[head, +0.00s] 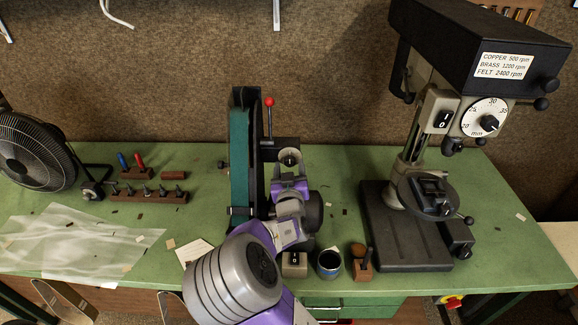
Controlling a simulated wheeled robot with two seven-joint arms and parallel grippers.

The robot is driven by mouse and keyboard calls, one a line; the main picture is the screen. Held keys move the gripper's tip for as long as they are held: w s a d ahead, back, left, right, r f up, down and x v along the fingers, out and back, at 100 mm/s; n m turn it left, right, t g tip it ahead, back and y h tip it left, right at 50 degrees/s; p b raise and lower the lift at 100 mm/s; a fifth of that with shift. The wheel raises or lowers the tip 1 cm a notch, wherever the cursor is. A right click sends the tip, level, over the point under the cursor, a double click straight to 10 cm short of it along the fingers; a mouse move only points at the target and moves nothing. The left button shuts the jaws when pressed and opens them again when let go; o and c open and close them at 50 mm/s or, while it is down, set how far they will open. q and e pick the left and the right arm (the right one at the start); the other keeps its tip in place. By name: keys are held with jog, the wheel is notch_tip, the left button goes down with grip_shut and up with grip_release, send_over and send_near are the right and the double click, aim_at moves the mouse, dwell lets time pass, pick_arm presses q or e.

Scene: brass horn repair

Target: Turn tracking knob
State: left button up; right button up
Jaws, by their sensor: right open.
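A green belt grinder (240,165) stands upright near the middle of the bench, with a dark belt and a red-ball lever (269,102). A small round dark knob with a pale face (289,157) sits on its right side, at the end of a dark bracket; it looks like the tracking knob. My right gripper (289,176) is open just in front of this knob, coming from below. I cannot tell whether its fingers touch the knob. My purple and grey right arm hides the lower part of the grinder. My left gripper is not in view.
A drill press (405,225) stands to the right. A switch box (294,264), a dark cup (329,263) and a small wooden block (361,268) sit at the front edge. Wooden tool racks (150,196), a plastic sheet (75,240) and a fan (38,152) are on the left.

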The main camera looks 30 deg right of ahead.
jog(key=shift+w+d, duration=0.25)
jog(key=shift+w, duration=0.05)
jog(key=shift+w, duration=0.1)
jog(key=c, duration=1)
jog(key=shift+c, duration=0.2)
jog(key=shift+n, duration=0.3)
jog(key=shift+n+p, duration=0.4)
jog(key=shift+n, duration=0.8)
jog(key=shift+n+p, duration=0.3)
jog(key=shift+n, duration=1.2)
